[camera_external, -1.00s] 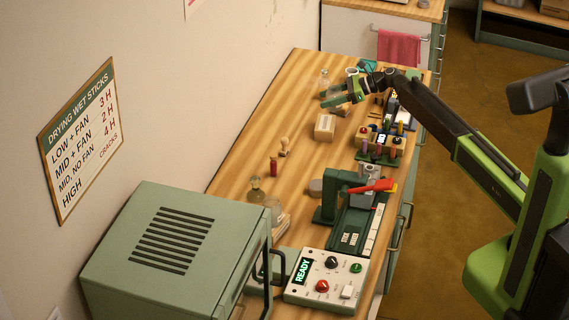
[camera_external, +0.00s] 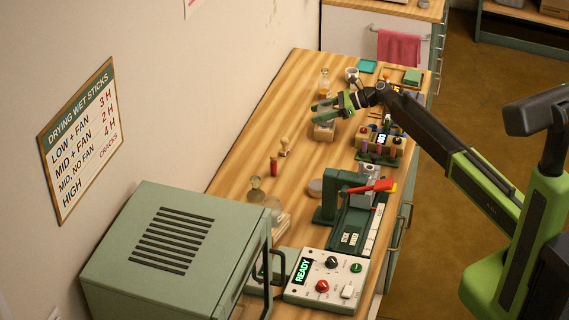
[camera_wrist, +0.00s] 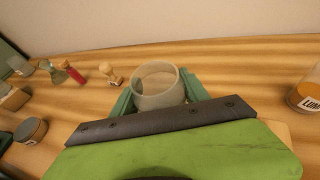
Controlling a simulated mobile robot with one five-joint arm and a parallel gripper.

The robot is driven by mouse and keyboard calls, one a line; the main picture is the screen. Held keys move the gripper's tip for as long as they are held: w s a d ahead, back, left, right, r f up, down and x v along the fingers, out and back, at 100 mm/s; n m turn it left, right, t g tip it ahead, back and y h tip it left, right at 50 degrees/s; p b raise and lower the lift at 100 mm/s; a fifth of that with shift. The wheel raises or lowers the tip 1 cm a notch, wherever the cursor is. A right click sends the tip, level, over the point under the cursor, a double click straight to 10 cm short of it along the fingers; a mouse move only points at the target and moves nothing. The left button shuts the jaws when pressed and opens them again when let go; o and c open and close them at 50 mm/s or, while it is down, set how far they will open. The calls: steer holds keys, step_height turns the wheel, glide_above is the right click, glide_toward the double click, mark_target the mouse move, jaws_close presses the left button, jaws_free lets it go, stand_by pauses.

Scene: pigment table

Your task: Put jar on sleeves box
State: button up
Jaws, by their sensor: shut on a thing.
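A clear glass jar (camera_wrist: 158,90) sits between the green fingers of my gripper (camera_wrist: 160,98) in the wrist view, and the gripper is shut on it. The jar looks upright with its round mouth facing up. The jar is hard to make out there.
A rack of colored vials (camera_external: 380,150) is to the right. Bare tabletop (camera_external: 245,150) lies to the left.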

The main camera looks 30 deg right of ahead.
steer(key=o, duration=1.4)
steer(key=shift+o, duration=0.2)
steer(key=shift+r+p, duration=0.15)
steer(key=shift+p, duration=0.2)
steer(key=p+v, duration=0.4)
steer(key=v, duration=0.8)
